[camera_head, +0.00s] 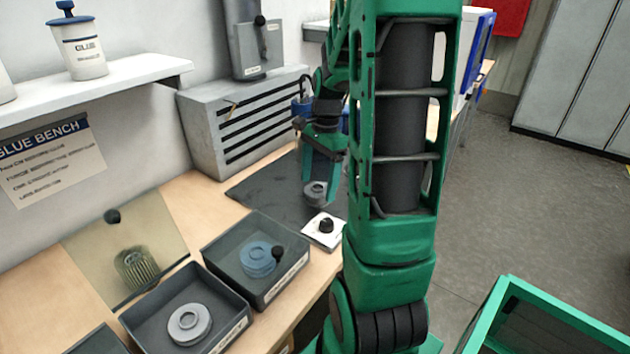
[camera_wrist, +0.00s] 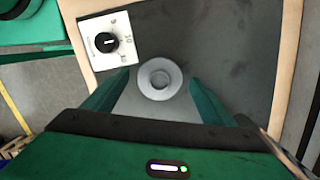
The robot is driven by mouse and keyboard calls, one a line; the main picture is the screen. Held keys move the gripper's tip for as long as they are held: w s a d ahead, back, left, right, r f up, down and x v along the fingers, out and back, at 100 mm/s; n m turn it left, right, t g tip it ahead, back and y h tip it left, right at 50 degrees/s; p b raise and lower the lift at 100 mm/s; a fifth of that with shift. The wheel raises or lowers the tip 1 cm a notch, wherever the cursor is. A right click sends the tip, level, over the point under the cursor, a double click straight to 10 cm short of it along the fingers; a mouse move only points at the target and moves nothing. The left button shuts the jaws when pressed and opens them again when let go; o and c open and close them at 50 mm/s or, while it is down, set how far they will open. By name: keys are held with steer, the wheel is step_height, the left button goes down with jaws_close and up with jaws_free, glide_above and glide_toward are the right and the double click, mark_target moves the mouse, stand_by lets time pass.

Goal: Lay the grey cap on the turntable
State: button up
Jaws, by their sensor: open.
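A small grey round cap (camera_head: 315,193) with a raised centre is on the dark work area at the back of the bench. It also shows in the wrist view (camera_wrist: 160,79). My gripper (camera_head: 320,186) points down over it, fingers open on either side. In the wrist view, gaps show between the cap and both fingertips (camera_wrist: 160,82). A paler grey surface shows beneath the cap between the fingers; I cannot tell whether it is the turntable. Another pale grey stepped round piece (camera_head: 189,323) lies in the front dark tray (camera_head: 225,338).
A white box with a black knob (camera_head: 325,231) stands near the bench edge, close to my gripper. A second tray (camera_head: 290,287) holds a blue round piece (camera_head: 257,259). A slotted grey unit (camera_head: 245,125) stands behind. A green-rimmed bin (camera_head: 510,285) is at lower right.

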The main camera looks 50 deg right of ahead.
step_height(320, 180, up, 11)
steer(key=d, duration=0.1)
steer(key=shift+d+f, duration=0.15)
stand_by(0.3)
stand_by(0.4)
steer(key=s+a+f+n, duration=0.2)
steer(key=s+a+n, duration=0.4)
steer(key=s+n, duration=0.1)
steer(key=s+a+f+n+h, duration=0.1)
steer(key=s+a+f+n, duration=0.2)
steer(key=s+a+n, duration=0.3)
steer(key=s, duration=0.3)
steer(key=shift+s+a+f+n, duration=0.15)
steer(key=shift+s+f+n, duration=0.05)
steer(key=shift+s+n, duration=0.2)
